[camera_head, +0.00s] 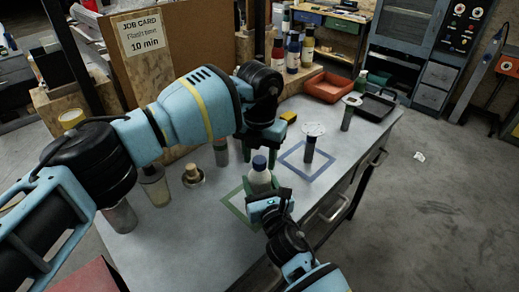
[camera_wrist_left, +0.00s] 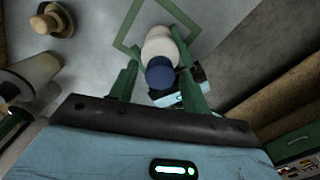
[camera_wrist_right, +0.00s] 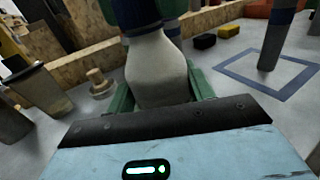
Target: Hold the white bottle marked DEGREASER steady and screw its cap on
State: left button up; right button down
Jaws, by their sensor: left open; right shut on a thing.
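The white bottle (camera_head: 259,179) stands upright at the green outlined square (camera_head: 232,203) on the bench. A blue cap (camera_head: 260,162) sits on top of its neck; I cannot tell how tightly. No DEGREASER marking is readable. My right gripper (camera_head: 270,197) is shut around the bottle's body, and its green fingers flank the bottle in the right wrist view (camera_wrist_right: 160,95). My left gripper (camera_wrist_left: 160,82) is open above the bottle, with its green fingers on either side of the cap (camera_wrist_left: 160,73), apart from it.
A dark cylinder (camera_head: 309,149) stands in the blue outlined square (camera_head: 293,168). A brass-coloured knobbed piece (camera_head: 192,174) and a capped jar (camera_head: 154,184) stand left. A red tray (camera_head: 329,87) and a black tray (camera_head: 376,107) lie at the back right. A job card board (camera_head: 146,80) stands behind.

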pick_arm(q)
jog(key=c, duration=1)
jog(key=o, duration=1.1)
jog(key=shift+o, duration=0.2)
notch_tip(320, 180, up, 12)
pick_arm(e)
jog(key=shift+c, duration=2.4)
grip_release()
